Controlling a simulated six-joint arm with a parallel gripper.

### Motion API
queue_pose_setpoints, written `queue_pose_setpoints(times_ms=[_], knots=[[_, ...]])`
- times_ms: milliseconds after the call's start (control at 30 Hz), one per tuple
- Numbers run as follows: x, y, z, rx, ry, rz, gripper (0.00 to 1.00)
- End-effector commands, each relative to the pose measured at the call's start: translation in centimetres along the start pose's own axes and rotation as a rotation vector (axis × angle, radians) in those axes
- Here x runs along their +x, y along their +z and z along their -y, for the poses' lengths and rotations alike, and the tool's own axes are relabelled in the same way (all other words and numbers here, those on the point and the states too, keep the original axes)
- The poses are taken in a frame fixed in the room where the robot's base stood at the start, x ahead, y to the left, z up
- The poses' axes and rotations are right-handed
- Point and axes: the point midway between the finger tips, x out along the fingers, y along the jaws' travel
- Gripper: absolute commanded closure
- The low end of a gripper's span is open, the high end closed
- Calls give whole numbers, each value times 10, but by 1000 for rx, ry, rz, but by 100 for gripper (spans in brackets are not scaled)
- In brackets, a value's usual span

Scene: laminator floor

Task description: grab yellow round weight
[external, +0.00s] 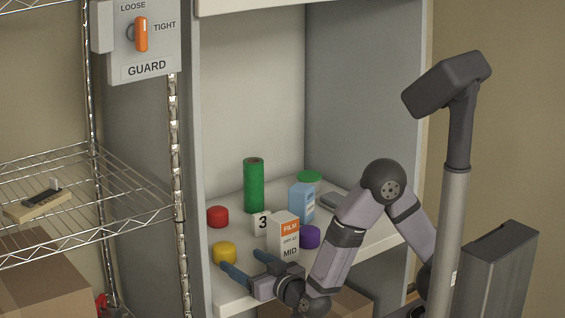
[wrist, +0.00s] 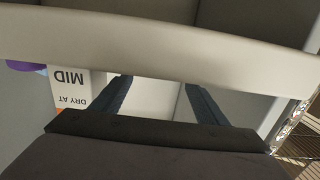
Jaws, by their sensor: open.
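The yellow round weight (external: 224,252) sits near the front left of the cabinet shelf in the external view. My gripper (external: 243,260) is open and empty at the shelf's front, low and just right of the weight. Its left fingertip appears close to the weight's lower edge; I cannot tell whether they touch. In the wrist view the two blue fingers of my gripper (wrist: 158,85) are spread apart with nothing visible between them. A pale band crosses the wrist view, and the yellow weight is not visible there.
A white MID film box (external: 286,238) stands right beside my gripper; it also shows in the wrist view (wrist: 72,92). A red weight (external: 218,216), green roll (external: 254,186), number 3 block (external: 261,224), blue carton (external: 301,203) and purple weight (external: 310,237) stand behind.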

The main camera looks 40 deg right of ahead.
Motion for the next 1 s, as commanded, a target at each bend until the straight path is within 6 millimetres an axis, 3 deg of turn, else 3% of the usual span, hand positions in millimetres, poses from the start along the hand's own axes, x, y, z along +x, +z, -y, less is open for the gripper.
queue_pose_setpoints(times_ms=[200, 467, 800, 1000], knots=[[17, -1, -1, 1, 2, 1, 33], [25, -1, 0, 2, 1, 2, 33], [64, -3, 0, 2, 2, 1, 33], [73, -3, 0, 2, 0, 2, 33]])
